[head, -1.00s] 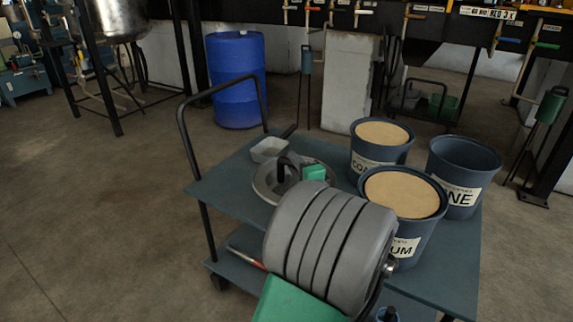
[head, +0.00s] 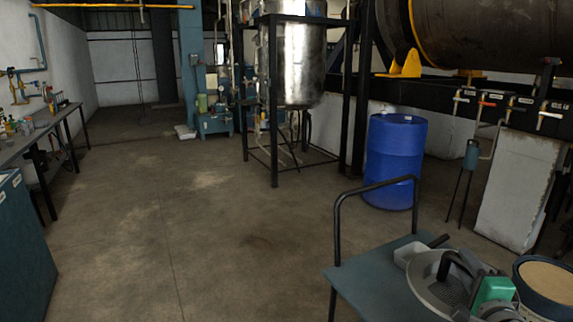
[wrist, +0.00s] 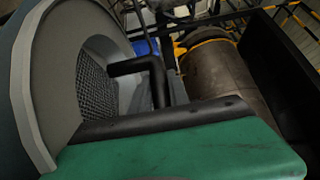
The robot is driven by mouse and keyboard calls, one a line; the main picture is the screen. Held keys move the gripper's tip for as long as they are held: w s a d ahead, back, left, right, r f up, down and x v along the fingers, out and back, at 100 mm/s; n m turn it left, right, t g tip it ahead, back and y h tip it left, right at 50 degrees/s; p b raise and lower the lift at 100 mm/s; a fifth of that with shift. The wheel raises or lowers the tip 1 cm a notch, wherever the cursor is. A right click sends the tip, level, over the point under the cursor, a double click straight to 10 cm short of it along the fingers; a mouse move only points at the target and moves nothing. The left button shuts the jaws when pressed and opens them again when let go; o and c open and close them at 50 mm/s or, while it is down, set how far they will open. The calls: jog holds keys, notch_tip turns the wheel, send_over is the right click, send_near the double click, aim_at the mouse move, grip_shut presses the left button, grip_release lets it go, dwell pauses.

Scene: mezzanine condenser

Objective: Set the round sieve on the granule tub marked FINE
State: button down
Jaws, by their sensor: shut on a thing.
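The round sieve (head: 437,288) is a grey ring with dark mesh and a black handle, over the cart's left end at the lower right of the head view. It also shows in the wrist view (wrist: 93,80), at the left. My gripper (head: 480,280), with green and black parts, is at the sieve's right side and shut on it. In the wrist view, a black bar lies across my gripper's green part (wrist: 190,152). I cannot tell whether the sieve touches the cart top. The tub marked FINE is not in view now.
A tub of beige granules (head: 545,285) is cut off at the right edge, its label unseen. A small grey tray (head: 408,252) sits on the cart (head: 370,280) behind the sieve. The cart has a raised push rail (head: 337,235). A blue drum (head: 393,165) stands behind. Floor at left is clear.

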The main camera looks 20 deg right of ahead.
notch_tip(320, 180, up, 2)
jog(key=shift+r+p, duration=0.1)
jog(key=shift+p, duration=0.35)
jog(key=shift+s+d, duration=0.15)
jog(key=shift+d, duration=0.15)
jog(key=shift+m+g+h, duration=0.6)
jog(key=shift+m+h, duration=0.2)
jog(key=shift+h, duration=0.1)
jog(key=f, duration=0.2)
jog(key=s+f, duration=0.1)
jog(key=f, duration=0.1)
jog(key=shift+d+b, duration=0.2)
jog(key=shift+b, duration=0.2)
jog(key=w+a+f+n+t+y+b, duration=0.2)
jog(key=w+a+f+y+b, duration=0.1)
jog(key=w+a, duration=0.45)
jog(key=w+a+f+n+t+y+b, duration=0.1)
jog(key=w+a+f+n+y+b, duration=0.2)
jog(key=w+a, duration=0.45)
jog(key=w+a+f+n+y+b, duration=0.25)
jog(key=a+y, duration=0.25)
jog(key=a, duration=0.8)
jog(key=w+a+f+n+y+b, duration=0.15)
jog(key=w+a+n+y, duration=0.3)
jog(key=a, duration=0.85)
notch_tip(320, 180, up, 13)
jog(key=w+p, duration=0.2)
jog(key=p, duration=2.3)
jog(key=shift+a+m+y, duration=0.35)
jog(key=shift+a+m, duration=0.05)
